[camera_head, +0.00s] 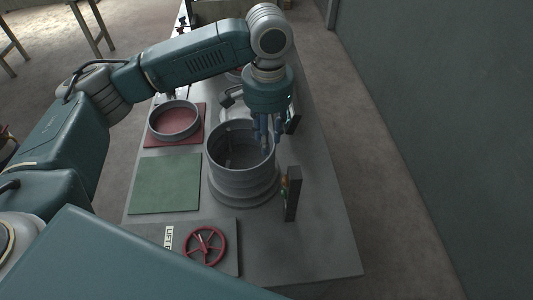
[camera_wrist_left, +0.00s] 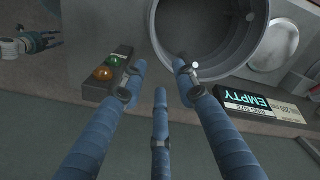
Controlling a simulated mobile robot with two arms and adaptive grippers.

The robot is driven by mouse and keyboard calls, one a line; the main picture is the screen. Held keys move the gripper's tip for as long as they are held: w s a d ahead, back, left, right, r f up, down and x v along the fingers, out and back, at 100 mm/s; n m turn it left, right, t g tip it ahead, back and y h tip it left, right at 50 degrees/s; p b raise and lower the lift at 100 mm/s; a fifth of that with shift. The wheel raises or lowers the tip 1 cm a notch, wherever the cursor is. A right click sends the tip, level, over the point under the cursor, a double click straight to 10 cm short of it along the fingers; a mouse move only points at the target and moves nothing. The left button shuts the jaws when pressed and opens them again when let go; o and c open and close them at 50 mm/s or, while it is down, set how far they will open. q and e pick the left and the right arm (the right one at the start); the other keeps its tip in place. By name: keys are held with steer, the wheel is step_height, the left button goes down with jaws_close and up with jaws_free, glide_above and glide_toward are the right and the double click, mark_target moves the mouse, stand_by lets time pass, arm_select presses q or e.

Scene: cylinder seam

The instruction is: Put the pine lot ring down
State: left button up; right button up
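A grey ring-shaped cylinder (camera_head: 228,176) stands upright on a wider round base on the bench. Its open top also fills the top of the left wrist view (camera_wrist_left: 205,68). I cannot tell whether its upper band is a separate ring. My left gripper (camera_head: 266,140) points down at its right rim; its three blue fingers (camera_wrist_left: 160,75) converge close to the rim with small gaps between the tips. Whether they grip the wall is unclear. Another grey ring (camera_head: 174,136) lies on a red mat (camera_head: 152,141). No pine marking is readable. My right gripper is not in view.
A bare green mat (camera_head: 164,184) lies left of the cylinder. A red handwheel (camera_head: 204,246) sits in front, beside a "LIFT" label. A small post with lamps (camera_head: 292,194) stands close on the right. An "EMPTY" sign (camera_wrist_left: 245,102) shows in the wrist view.

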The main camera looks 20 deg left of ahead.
arm_select(q)
steer(key=shift+r, duration=1.8)
